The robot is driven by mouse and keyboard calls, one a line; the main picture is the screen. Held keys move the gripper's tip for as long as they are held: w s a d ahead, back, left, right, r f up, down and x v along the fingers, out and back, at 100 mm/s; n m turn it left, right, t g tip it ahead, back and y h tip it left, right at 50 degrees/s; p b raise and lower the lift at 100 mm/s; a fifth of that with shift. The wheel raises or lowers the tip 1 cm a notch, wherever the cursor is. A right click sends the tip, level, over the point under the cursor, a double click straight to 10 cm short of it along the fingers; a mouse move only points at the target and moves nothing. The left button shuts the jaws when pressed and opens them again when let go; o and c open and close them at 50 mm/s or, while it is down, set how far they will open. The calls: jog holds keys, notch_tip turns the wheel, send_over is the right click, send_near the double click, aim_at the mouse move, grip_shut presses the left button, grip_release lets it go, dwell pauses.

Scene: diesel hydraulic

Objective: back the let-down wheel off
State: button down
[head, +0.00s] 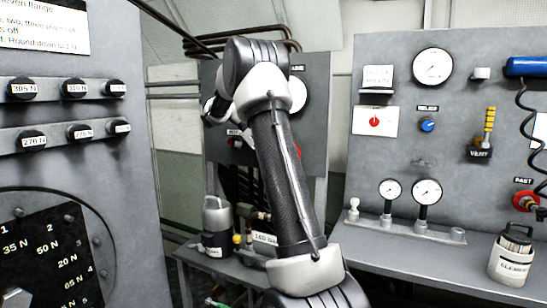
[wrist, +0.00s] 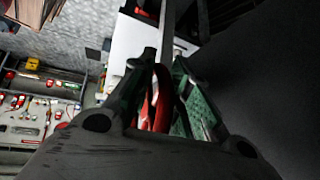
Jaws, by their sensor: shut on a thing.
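In the wrist view my gripper (wrist: 164,62) has its two green-padded fingers either side of a red curved rim. I take this rim to be the red let-down wheel (wrist: 163,98), and the fingers are shut on it. Most of the wheel is hidden by the fingers and the gripper body. In the head view my arm rises across the middle and bends toward the back panel (head: 315,140). A little red shows on that panel (head: 236,143) beside the arm. The fingers are hidden there, and the wheel's label cannot be read.
A bench (head: 190,257) below the back panel holds a grey canister (head: 216,226). The right panel (head: 390,150) carries gauges, a blue relief knob (head: 427,124) and a coiled hose. A grey cabinet (head: 130,140) stands close on the left.

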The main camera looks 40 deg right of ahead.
jog(key=g+h, duration=0.1)
jog(key=s+g+h, duration=0.1)
jog(key=g, duration=0.1)
jog(key=d+f+g, duration=0.1)
jog(key=g, duration=0.1)
jog(key=shift+s+f+n+h, duration=0.1)
jog(key=shift+s+n+h, duration=0.05)
jog(key=shift+n+h, duration=0.25)
jog(key=shift+s+d+f+n+g+h, duration=0.1)
jog(key=shift+s+n+g+h, duration=0.15)
jog(key=shift+g+h, duration=0.45)
jog(key=shift+s+d+f+n+g+h, duration=0.15)
jog(key=shift+s+g+h, duration=0.2)
jog(key=shift+g, duration=0.65)
jog(key=shift+r, duration=0.15)
jog(key=c, duration=1.6)
grip_release()
